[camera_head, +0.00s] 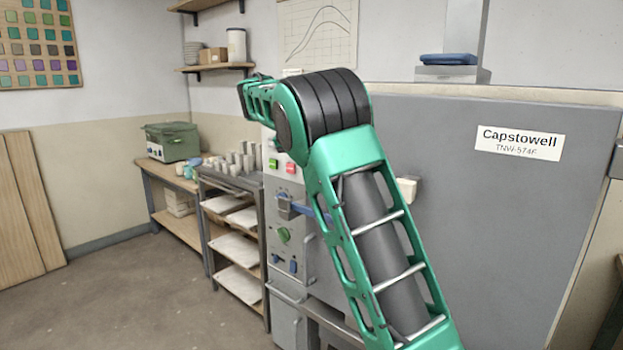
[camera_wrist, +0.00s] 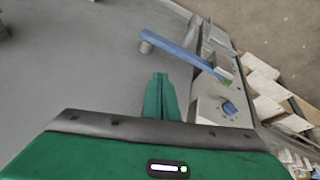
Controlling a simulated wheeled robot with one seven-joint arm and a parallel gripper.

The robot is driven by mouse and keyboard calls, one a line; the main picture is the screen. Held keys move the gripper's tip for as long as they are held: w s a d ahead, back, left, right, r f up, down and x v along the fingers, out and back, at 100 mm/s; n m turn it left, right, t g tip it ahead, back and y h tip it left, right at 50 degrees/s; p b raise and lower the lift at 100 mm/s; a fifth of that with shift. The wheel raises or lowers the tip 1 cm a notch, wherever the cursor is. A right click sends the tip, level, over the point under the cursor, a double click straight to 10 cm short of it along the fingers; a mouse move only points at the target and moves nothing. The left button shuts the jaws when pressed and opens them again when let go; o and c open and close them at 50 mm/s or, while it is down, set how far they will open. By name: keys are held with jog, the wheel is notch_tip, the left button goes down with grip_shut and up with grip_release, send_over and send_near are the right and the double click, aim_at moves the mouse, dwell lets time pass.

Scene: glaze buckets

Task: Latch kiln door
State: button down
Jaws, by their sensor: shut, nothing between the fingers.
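The kiln door (camera_head: 490,220) is a large grey panel with a "Capstowell" label, and it fills the right of the head view. The grey door surface (camera_wrist: 70,60) also fills the left of the wrist view. A blue latch lever (camera_wrist: 185,52) lies between a short round post on the door side and the control panel. In the head view the lever (camera_head: 290,208) is partly hidden behind my arm. My gripper (camera_wrist: 159,76) is shut and empty, below the lever in the wrist picture and apart from it.
The control panel (camera_head: 284,240) has a green knob and coloured buttons. A pale block (camera_head: 407,188) sits on the door beside my arm. A shelf rack (camera_head: 235,215) with boards and cups stands left of the kiln. The floor (camera_head: 130,290) at left is clear.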

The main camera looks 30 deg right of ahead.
jog(key=w+a+f, duration=0.2)
jog(key=w+f, duration=0.4)
jog(key=f, duration=0.1)
jog(key=shift+w+f, duration=0.4)
jog(key=shift+a+f, duration=0.1)
dwell(0.5)
jog(key=v, duration=1.1)
dwell(0.4)
